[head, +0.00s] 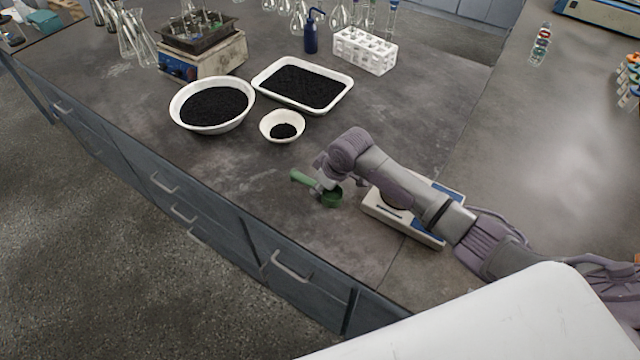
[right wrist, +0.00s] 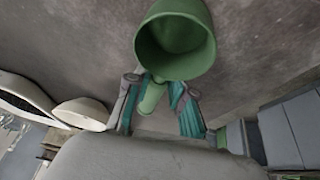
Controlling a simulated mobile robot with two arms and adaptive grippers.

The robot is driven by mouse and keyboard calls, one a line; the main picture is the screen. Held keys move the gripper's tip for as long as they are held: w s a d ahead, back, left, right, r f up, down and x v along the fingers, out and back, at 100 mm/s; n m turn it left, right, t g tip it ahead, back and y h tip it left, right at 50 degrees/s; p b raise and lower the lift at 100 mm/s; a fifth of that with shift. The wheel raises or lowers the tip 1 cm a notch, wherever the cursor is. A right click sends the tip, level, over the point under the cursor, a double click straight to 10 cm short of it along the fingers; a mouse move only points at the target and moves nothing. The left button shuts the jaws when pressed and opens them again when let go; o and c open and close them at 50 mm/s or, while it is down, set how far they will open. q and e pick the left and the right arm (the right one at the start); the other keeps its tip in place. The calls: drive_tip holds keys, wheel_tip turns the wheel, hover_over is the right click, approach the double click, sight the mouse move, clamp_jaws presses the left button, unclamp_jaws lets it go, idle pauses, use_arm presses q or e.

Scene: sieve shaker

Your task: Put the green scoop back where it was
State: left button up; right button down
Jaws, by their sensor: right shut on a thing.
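The green scoop (head: 331,197) is over the bench top near its front edge, in front of the small bowl. Its handle points to the left in the head view and its cup is on the right. My right gripper (head: 323,186) is shut on the scoop's handle. In the right wrist view the scoop's empty-looking cup (right wrist: 176,45) shows beyond the fingers (right wrist: 158,100), with the handle between them. I cannot tell whether the scoop touches the bench. My left gripper is not in view.
A small white bowl (head: 268,119) with black grains, a large white bowl (head: 176,107) and a white tray (head: 345,92) of black grains stand behind. A blue and white device (head: 426,236) lies under my right arm. The bench (head: 240,170) front left of the scoop is clear.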

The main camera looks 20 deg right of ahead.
drive_tip(key=shift+f, duration=0.15)
drive_tip(key=c, duration=1)
unclamp_jaws()
drive_tip(key=v, duration=1.2)
drive_tip(key=shift+r, duration=0.25)
